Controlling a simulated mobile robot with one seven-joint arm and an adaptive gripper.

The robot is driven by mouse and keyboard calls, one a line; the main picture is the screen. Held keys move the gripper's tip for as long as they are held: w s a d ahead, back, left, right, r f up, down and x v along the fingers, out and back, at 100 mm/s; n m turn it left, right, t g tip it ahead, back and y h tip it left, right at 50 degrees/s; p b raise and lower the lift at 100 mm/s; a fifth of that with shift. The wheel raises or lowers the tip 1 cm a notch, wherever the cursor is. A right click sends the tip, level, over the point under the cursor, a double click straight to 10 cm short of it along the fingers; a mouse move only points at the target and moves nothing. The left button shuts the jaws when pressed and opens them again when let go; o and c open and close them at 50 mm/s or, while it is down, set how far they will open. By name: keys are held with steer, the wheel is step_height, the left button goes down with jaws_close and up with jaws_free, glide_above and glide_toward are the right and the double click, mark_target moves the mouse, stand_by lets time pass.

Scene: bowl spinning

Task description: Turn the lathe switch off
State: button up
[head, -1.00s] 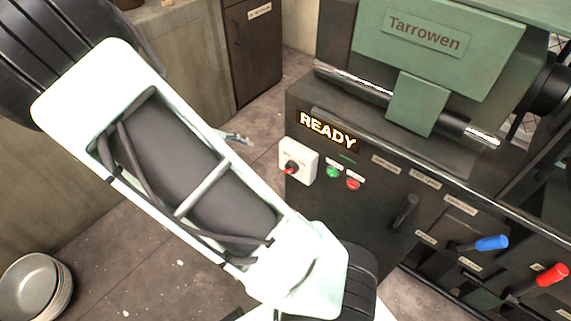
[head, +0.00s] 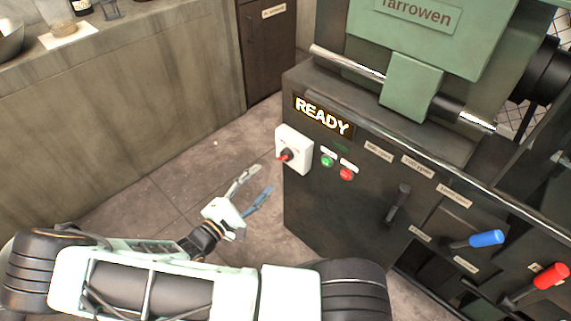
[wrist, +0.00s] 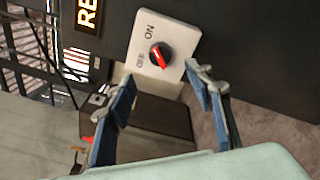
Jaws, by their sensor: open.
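The lathe switch (head: 285,155) is a red and black rotary knob on a white square plate on the front of the dark lathe cabinet (head: 330,210). In the wrist view the knob (wrist: 160,56) sits on its white plate, with "ON" legible beside it and a second, blurred label. My gripper (head: 257,183) is open and empty, left of and a little below the switch in the head view, apart from it. In the wrist view its two blue-padded fingers (wrist: 160,88) are spread, with the knob seen above and between their tips.
A lit "READY" sign (head: 322,115) is above the switch. A green button (head: 327,161) and a red button (head: 346,174) are to its right. A black lever (head: 398,203), a blue-handled lever (head: 485,239) and a red-handled lever (head: 550,276) stick out further right. Floor left of the cabinet is clear.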

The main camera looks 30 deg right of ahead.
mark_target(282, 159)
steer(key=b+x, duration=0.2)
steer(key=x, duration=0.8)
steer(key=shift+d, duration=0.25)
steer(key=shift+r, duration=0.1)
steer(key=c, duration=1.2)
steer(key=shift+o, duration=0.2)
